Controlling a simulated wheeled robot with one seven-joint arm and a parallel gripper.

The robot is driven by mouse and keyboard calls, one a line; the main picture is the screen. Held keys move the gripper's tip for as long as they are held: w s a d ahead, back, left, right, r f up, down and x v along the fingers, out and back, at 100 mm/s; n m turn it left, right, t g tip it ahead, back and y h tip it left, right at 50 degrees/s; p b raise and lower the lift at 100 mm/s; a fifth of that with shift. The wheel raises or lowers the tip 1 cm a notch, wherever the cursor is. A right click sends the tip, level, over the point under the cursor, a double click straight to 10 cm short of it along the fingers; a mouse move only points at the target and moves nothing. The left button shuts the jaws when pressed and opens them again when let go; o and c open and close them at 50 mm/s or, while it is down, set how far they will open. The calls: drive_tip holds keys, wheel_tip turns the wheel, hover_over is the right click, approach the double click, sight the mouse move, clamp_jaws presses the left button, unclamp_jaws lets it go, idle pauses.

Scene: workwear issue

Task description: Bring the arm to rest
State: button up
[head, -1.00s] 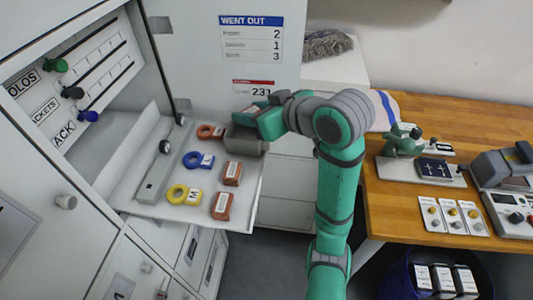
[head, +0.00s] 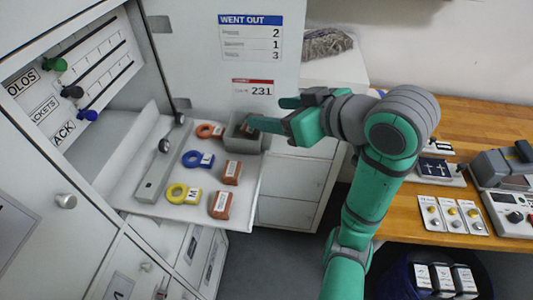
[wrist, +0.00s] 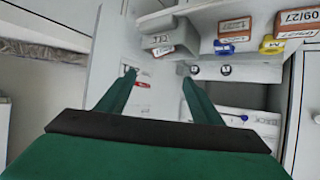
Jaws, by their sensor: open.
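My gripper (head: 268,112) is open and empty, with its two green fingers spread and pointing left. It hangs above and to the right of the grey bin (head: 263,146) on the pull-out shelf, apart from it. A brownish item shows inside the bin. My arm rises from the lower right and bends over toward the shelf. In the wrist view the gripper (wrist: 157,75) shows both fingers apart with nothing held between them.
The white shelf (head: 150,208) carries an orange ring (head: 209,131), a blue ring (head: 197,160), a yellow ring (head: 183,193) and orange-brown labelled blocks (head: 221,204). A wooden bench (head: 400,205) with devices stands right, partly behind my arm. Dark floor (head: 270,265) is open below.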

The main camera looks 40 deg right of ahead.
drive_tip(key=shift+v, duration=1.15)
drive_tip(key=shift+f, duration=0.1)
